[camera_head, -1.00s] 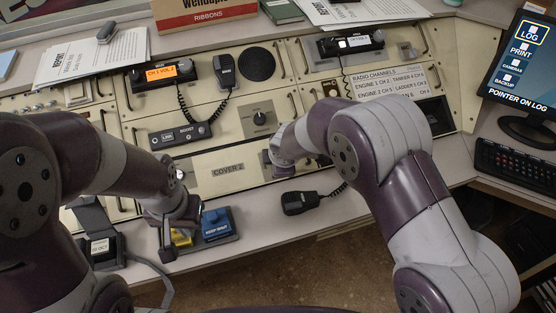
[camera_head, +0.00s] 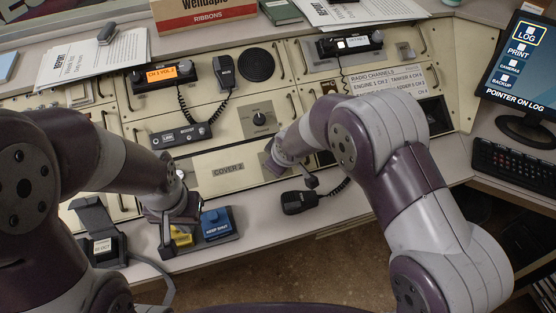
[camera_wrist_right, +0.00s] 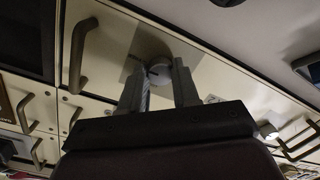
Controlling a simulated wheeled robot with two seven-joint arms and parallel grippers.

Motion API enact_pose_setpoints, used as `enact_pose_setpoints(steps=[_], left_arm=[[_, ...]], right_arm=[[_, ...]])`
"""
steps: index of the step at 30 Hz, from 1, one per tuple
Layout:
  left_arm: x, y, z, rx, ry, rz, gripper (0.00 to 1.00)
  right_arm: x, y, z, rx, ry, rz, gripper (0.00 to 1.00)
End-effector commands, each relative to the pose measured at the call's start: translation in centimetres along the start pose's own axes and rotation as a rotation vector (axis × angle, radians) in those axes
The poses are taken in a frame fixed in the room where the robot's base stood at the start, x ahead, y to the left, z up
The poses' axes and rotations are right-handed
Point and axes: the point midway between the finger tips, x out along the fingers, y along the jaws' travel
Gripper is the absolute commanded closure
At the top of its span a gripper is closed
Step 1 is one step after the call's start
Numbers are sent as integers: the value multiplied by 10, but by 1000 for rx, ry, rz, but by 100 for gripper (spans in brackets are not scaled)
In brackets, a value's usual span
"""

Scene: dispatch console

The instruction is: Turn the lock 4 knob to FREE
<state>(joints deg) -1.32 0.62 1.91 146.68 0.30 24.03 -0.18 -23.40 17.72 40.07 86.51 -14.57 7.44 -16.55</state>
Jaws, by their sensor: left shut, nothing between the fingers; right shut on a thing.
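No lock number or FREE mark is readable there. In the head view my right forearm and wrist hide this knob and the fingertips. A black rotary knob (camera_head: 259,118) shows uncovered on the panel above the cover marked COVER 2 (camera_head: 229,170).
A black hand microphone (camera_head: 300,202) with a coiled cord lies on the front ledge near my right wrist. Radios (camera_head: 165,75) and drawer handles stick out from the panel. A monitor (camera_head: 520,60) and keyboard (camera_head: 515,165) stand at right.

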Motion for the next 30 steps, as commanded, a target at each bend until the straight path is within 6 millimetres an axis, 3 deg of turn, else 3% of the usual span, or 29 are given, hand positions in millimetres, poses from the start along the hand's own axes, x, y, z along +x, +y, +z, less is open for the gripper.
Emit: enact_pose_setpoints(steps=[19,20,22,30], left_arm=[[-1,0,0,0,0,0,100],[-1,0,0,0,0,0,100],[-1,0,0,0,0,0,100],[-1,0,0,0,0,0,100]], right_arm=[[0,0,-1,49,5,-2,100],[0,0,-1,49,5,-2,66],[0,0,-1,49,5,-2,44],[-1,0,0,48,4,-2,44]])
